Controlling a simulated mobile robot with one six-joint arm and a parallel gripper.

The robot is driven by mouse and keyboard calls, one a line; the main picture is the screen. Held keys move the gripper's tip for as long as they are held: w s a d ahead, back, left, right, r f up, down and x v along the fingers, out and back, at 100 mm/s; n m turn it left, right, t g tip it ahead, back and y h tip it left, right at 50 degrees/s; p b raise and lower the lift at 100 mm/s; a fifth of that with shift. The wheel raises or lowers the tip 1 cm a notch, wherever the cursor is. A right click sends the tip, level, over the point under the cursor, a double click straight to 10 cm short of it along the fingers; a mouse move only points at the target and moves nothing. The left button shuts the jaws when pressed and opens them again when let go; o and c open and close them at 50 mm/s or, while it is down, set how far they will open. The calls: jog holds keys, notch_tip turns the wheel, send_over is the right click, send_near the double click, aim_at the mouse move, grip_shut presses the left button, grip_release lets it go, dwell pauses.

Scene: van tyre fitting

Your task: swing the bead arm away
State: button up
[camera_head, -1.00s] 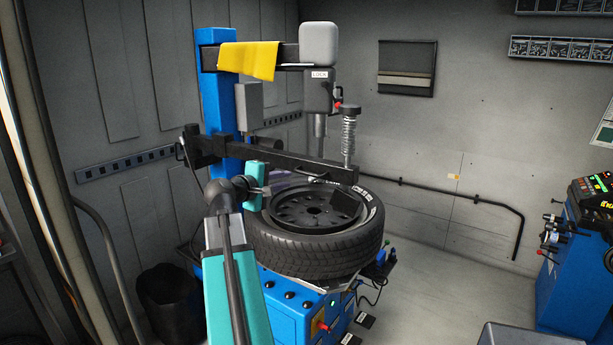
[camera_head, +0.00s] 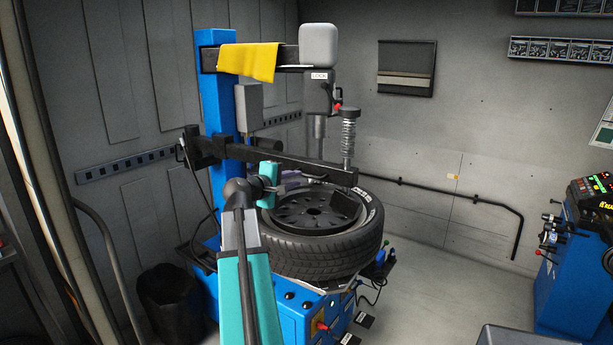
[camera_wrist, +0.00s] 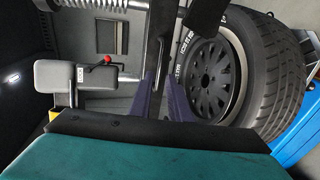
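The bead arm (camera_head: 300,162) is a long black bar running from the blue column over the tyre (camera_head: 325,252). In the wrist view, a dark bar (camera_wrist: 160,38) that looks like this arm runs down towards the fingertips. My gripper (camera_head: 288,182) is just below and in front of the bar, near its middle. In the wrist view, its two purple fingers (camera_wrist: 161,98) stand apart with a gap between them. I see no firm hold on the bar; whether the fingers touch it is unclear. The tyre lies flat with its dark wheel (camera_head: 312,212) inside.
A black bin (camera_head: 170,300) stands at lower left. A blue machine (camera_head: 580,260) is at right, with clear floor between.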

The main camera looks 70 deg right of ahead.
aim_at(307, 175)
jog(key=p+x, duration=0.2)
jog(key=x, duration=0.6)
jog(key=shift+s+d, duration=0.1)
jog(key=shift+d, duration=0.2)
grip_shut()
